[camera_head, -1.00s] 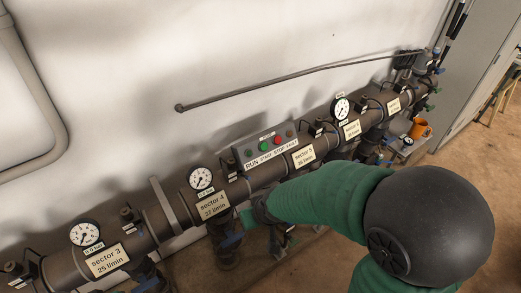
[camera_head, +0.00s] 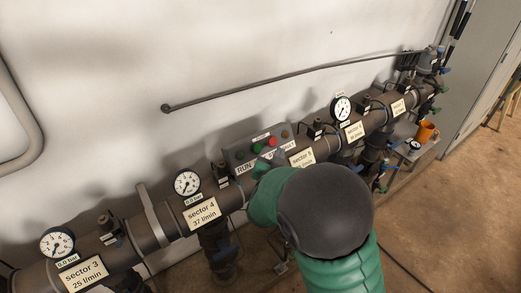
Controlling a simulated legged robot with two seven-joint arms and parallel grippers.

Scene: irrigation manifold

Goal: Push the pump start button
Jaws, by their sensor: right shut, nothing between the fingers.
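The grey pump control panel (camera_head: 233,147) is mounted above the pipe at the picture's middle. The green start button (camera_head: 257,148) shows on it, left of the red stop button (camera_head: 272,141). The RUN label is readable; the start and stop labels below the buttons are mostly covered. My right gripper (camera_head: 263,163) is shut and empty, just below the green button in the picture. I cannot tell whether it touches the panel. My green arm and its dark round joint hide the pipe to the right of sector 4. My left gripper is not in view.
The manifold pipe (camera_head: 150,235) runs diagonally with gauges, valves and sector labels. A thin grey rod (camera_head: 270,84) is on the wall above. An orange cup (camera_head: 426,131) stands at the right. Bare floor (camera_head: 450,210) lies at the lower right.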

